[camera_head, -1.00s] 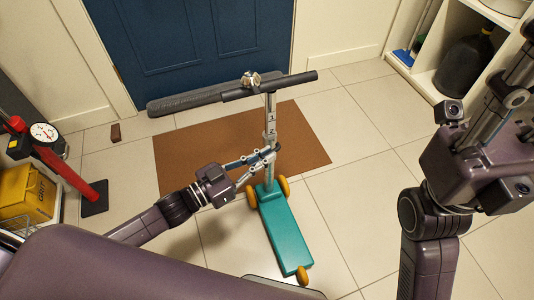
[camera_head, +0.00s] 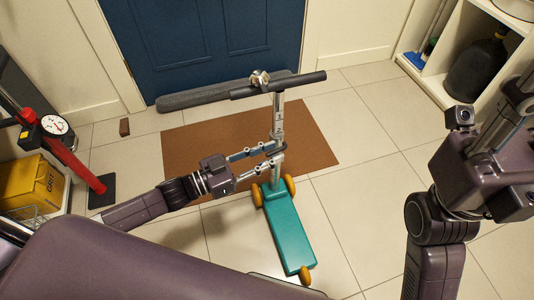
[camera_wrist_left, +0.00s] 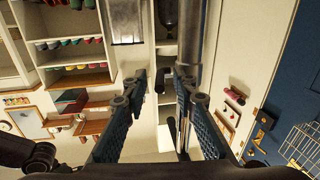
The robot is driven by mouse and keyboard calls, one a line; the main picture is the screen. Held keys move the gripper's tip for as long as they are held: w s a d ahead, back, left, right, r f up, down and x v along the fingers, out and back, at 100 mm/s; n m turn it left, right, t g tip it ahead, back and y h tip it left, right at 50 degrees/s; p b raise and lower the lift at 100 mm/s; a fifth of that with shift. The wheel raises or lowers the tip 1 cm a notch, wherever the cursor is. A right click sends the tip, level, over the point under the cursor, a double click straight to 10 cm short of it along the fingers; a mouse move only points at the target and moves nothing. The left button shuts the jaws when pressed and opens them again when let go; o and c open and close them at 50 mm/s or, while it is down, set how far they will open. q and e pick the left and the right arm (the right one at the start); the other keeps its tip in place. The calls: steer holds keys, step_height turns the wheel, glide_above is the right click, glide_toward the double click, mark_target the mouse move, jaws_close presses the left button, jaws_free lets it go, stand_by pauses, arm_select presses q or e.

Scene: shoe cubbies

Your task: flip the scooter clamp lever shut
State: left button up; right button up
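The scooter (camera_head: 288,228) stands upright with a teal deck, orange wheels and a black handlebar (camera_head: 300,83). Its silver column (camera_head: 278,115) rises from the deck's far end and also shows in the left wrist view (camera_wrist_left: 190,35). My left gripper (camera_head: 277,150) reaches in from the left at the column's lower half. Its fingers are apart in the left wrist view (camera_wrist_left: 160,73), with the column by the right-hand finger. The clamp lever is too small and too covered by the fingers to make out. My right arm (camera_head: 470,170) is at the right; its fingers are not visible.
A brown mat (camera_head: 205,140) lies under the scooter before the blue door (camera_head: 200,45). A red pump with a gauge (camera_head: 62,140) and a yellow box (camera_head: 30,185) stand at the left. A white cubby (camera_head: 440,85) stands back right. Tiled floor right of the scooter is clear.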

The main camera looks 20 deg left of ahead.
arm_select(q)
steer(key=v, duration=1.2)
stand_by(0.3)
